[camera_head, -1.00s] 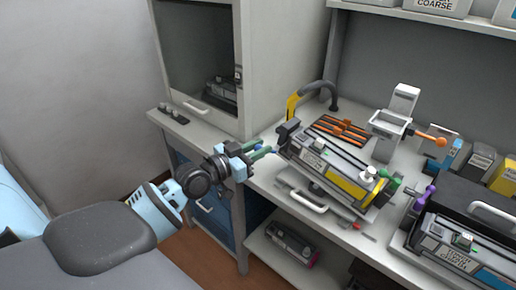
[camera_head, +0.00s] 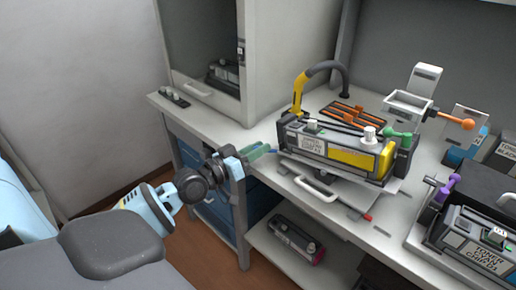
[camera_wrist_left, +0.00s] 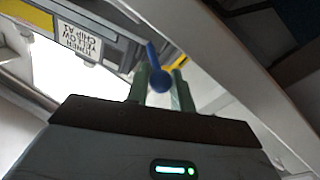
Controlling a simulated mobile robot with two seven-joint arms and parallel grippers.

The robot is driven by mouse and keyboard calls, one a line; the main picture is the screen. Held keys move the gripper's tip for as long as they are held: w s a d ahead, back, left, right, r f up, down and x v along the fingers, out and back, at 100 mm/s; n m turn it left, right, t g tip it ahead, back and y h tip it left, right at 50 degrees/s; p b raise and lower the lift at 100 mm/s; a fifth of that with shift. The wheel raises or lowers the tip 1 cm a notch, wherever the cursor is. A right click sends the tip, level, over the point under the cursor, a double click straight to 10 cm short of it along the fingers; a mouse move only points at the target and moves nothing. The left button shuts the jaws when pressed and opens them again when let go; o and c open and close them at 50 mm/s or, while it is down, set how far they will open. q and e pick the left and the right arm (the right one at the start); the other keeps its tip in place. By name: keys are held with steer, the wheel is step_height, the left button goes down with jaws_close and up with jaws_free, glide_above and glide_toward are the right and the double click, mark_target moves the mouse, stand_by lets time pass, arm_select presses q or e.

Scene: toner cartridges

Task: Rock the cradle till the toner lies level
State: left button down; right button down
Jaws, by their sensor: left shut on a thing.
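The toner cartridge (camera_head: 318,147) has a yellow end panel and a white label. It lies in a cradle on the bench, tipped only slightly in the head view. The cradle's plate (camera_head: 325,178) shows below it. My left gripper (camera_head: 262,152) is at the cradle's left end, with its green fingers shut on a blue knobbed handle (camera_wrist_left: 159,82). In the left wrist view the knob sits between the fingertips, and the cartridge label (camera_wrist_left: 78,42) reads "TONER YELLOW". My right gripper is not in view.
A yellow-ended hose (camera_head: 298,95) stands behind the cartridge. An orange rack (camera_head: 350,114) and a stand with an orange knob (camera_head: 467,124) are behind it. Another cartridge unit (camera_head: 470,240) is at the right. A cartridge (camera_head: 297,240) lies on the lower shelf.

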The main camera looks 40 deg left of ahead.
arm_select(q)
steer(key=shift+f, duration=0.2)
steer(key=c, duration=1.3)
jaws_free()
steer(key=shift+c, duration=0.2)
steer(key=shift+o, duration=0.4)
steer(key=shift+r, duration=0.15)
steer(key=v, duration=0.7)
steer(key=shift+s+b, duration=0.4)
steer(key=shift+b, duration=0.05)
